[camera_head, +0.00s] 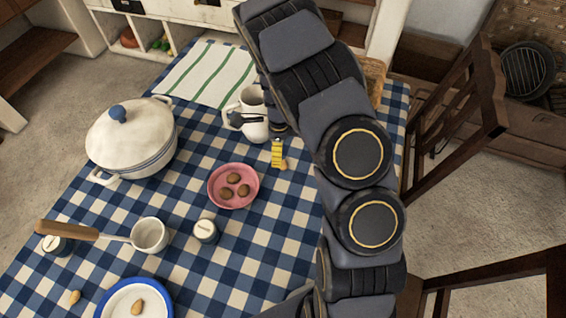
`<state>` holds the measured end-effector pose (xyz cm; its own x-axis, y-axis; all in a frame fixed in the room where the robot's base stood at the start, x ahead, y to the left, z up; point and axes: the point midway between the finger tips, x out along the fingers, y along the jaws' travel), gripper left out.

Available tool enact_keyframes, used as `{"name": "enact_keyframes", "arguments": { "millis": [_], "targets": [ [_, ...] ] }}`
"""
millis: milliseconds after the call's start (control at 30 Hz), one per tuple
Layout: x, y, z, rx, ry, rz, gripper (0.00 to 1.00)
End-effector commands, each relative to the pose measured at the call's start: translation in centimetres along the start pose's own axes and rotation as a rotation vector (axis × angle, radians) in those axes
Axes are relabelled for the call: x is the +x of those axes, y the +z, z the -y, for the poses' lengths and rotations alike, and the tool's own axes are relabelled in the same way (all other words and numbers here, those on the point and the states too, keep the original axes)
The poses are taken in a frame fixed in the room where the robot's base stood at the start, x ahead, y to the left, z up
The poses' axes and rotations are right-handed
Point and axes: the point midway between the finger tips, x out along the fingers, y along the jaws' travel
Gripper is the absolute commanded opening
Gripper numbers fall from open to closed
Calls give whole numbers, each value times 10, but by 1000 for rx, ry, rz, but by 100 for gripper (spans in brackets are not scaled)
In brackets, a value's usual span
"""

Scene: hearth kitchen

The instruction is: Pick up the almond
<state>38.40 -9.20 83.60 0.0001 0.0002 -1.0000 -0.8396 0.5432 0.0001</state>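Several almond-shaped nuts show in the head view, and I cannot tell which one is meant. A tan nut (284,165) lies on the checked cloth right beside a yellow ribbed piece (277,152), which looks like a fingertip of my gripper. Another tan nut (137,307) lies on a blue-rimmed white plate (106,306). One more tan nut (75,297) lies on the cloth at the lower left.
A white mug (256,101) stands close to my gripper. A lidded white pot (130,137) is at the left. A small handled pan (150,236) and two small lidded jars (206,231) (57,246) stand in front. A striped towel (211,73) lies behind. Wooden chairs (455,112) stand at right.

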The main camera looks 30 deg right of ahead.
Motion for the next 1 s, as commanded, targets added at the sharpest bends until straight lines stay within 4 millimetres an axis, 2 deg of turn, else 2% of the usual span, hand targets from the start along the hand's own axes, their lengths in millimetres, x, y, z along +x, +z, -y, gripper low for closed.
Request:
{"name": "enact_keyframes", "arguments": {
  "millis": [167,433,533,733,900,1000],
  "targets": [
    [14,-3,-2,-1,3,-1,68],
    [51,-10,-5,-3,3,-1,68],
    [58,-10,-4,-3,1,0,68],
    [58,-10,-4,-4,-1,0,68],
    [58,-10,-4,-4,0,0,38],
    [58,-10,-4,-4,0,0,24]
  ]
}}
